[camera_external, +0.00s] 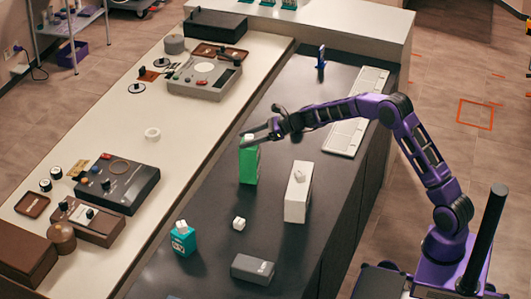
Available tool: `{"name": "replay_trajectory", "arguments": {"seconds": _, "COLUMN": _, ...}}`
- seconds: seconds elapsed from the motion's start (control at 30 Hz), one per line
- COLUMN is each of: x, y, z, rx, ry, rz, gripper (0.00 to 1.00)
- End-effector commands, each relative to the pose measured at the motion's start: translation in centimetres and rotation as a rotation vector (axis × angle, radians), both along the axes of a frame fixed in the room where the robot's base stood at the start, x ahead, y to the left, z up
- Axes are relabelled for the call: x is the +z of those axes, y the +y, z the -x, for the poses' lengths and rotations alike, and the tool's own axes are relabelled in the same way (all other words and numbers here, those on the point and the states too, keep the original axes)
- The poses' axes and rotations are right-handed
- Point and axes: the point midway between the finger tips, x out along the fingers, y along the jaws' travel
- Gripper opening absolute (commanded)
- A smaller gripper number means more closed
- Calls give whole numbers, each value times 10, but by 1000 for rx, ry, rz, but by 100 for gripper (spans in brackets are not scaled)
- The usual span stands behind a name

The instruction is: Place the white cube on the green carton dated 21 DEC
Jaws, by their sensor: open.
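A tall green carton (249,167) stands upright on the dark counter. Its date is too small to read. A small white shape (248,137) shows at its top, partly hidden by my gripper; it looks like a white cube. My gripper (249,137) is open, with its fingers right at the top of this carton. I cannot tell whether they touch the white shape.
A dark grey box (252,269) lies near the front of the counter (215,265). A white keyboard-like panel (355,112) lies along the right edge, and a blue item (321,60) stands at the back. The cream bench (130,95) at left holds several devices.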

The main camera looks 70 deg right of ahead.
Motion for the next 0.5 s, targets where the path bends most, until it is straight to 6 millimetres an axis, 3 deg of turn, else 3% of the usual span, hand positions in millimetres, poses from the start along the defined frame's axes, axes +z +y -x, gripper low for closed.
{"name": "replay_trajectory", "arguments": {"seconds": 0.2, "x": 7, "y": -1, "z": 1, "rx": -1, "ry": 0, "rz": 0, "gripper": 66}}
{"name": "replay_trajectory", "arguments": {"seconds": 0.5, "x": 28, "y": -23, "z": 52, "rx": -4, "ry": -2, "rz": 1, "gripper": 66}}
